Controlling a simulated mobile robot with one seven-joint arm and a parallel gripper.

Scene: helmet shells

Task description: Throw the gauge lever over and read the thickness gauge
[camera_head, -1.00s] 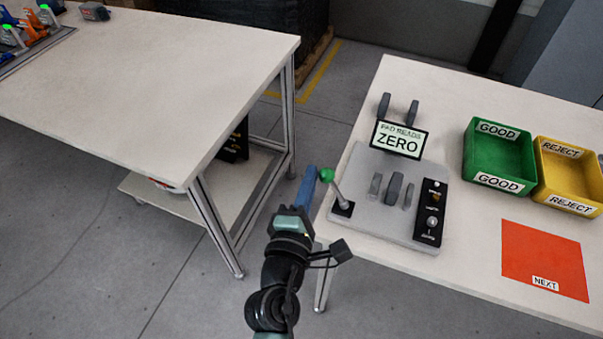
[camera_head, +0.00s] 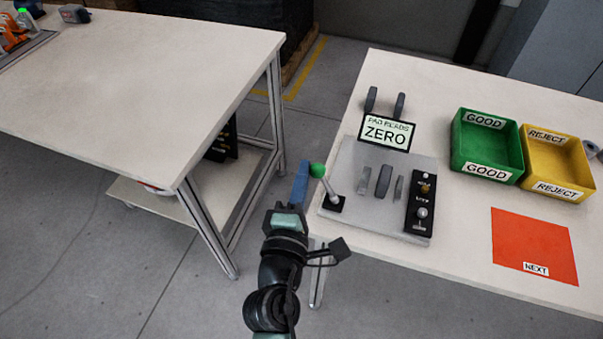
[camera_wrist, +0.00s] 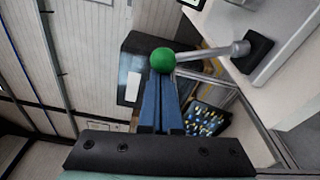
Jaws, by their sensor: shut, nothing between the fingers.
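The gauge is a grey plate (camera_head: 346,165) on the right table, with a sign (camera_head: 386,132) reading "PAD READS ZERO". Its lever has a green ball knob (camera_head: 317,170) on a short metal stem (camera_head: 328,187) at the plate's left side, and it leans left toward the table edge. My gripper (camera_head: 301,184) is shut and empty, its blue fingers just left of the knob. In the wrist view the green knob (camera_wrist: 162,60) sits right at the tips of the shut fingers (camera_wrist: 160,84); I cannot tell whether they touch.
A green GOOD bin (camera_head: 488,146) and a yellow REJECT bin (camera_head: 558,163) stand to the right. An orange NEXT mat (camera_head: 534,245) lies in front of them. A black switch box (camera_head: 420,203) is on the plate. Another white table (camera_head: 150,85) stands left, across a floor gap.

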